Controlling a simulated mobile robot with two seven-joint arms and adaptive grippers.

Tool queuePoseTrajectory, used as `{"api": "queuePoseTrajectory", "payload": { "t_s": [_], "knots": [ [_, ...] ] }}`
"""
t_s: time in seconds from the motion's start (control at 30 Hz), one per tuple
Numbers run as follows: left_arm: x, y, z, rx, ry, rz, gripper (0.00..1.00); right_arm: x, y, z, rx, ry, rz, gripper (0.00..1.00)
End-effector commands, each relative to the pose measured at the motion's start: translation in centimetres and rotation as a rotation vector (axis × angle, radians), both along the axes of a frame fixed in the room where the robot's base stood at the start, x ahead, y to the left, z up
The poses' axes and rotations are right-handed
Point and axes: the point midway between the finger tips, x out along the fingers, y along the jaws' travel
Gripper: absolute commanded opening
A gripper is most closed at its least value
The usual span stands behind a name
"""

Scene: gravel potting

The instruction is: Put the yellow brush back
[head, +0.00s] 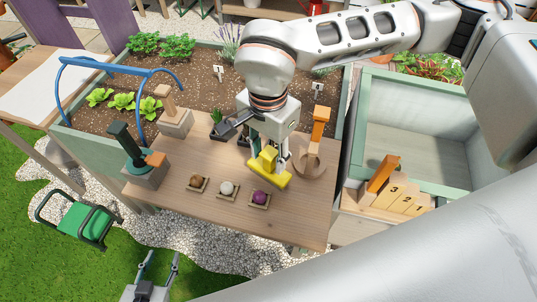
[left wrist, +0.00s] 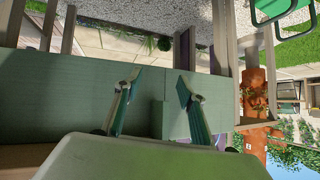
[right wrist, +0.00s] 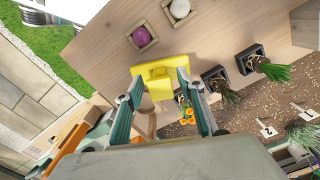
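The yellow brush (head: 268,177) lies on the wooden table, its wide head toward the front edge and its block-like handle upward. My right gripper (head: 267,158) is over it, with one finger on each side of the handle. In the right wrist view, the brush (right wrist: 158,78) shows between the fingertips (right wrist: 160,72), which are spread wide; contact is not visible. My left gripper (head: 160,265) is open and empty, low at the front left, away from the table. The left wrist view shows nothing between its fingers (left wrist: 160,75).
Three small trays with brown, white and purple balls (head: 228,190) stand along the table's front. A curved wooden piece (head: 311,165) is right of the brush. A green-handled tool on a block (head: 145,170) is left. Numbered wooden steps (head: 400,198) stand at right. Small potted plants (head: 217,130) are behind.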

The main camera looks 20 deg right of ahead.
Motion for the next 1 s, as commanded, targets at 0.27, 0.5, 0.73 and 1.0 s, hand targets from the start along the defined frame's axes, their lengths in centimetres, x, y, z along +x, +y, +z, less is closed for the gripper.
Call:
{"api": "queuePoseTrajectory", "payload": {
  "t_s": [0.27, 0.5, 0.73, 1.0],
  "knots": [
    [-0.1, -0.1, 0.5, -0.006, 0.000, 0.000, 0.40, 0.2, 0.0, 5.6, 0.002, -0.008, 0.000, 0.38],
    [-0.2, -0.3, 0.6, -0.010, 0.001, 0.000, 0.40, 0.1, 0.1, 9.8, 0.001, -0.004, 0.001, 0.38],
    [-0.2, -0.3, 0.5, -0.011, 0.005, 0.000, 0.40, 0.0, 0.1, 11.4, 0.001, -0.001, 0.000, 0.38],
    [-0.3, -0.3, 0.4, -0.011, 0.007, 0.001, 0.40, 0.0, 0.1, 11.5, 0.001, 0.000, 0.000, 0.38]
  ]
}}
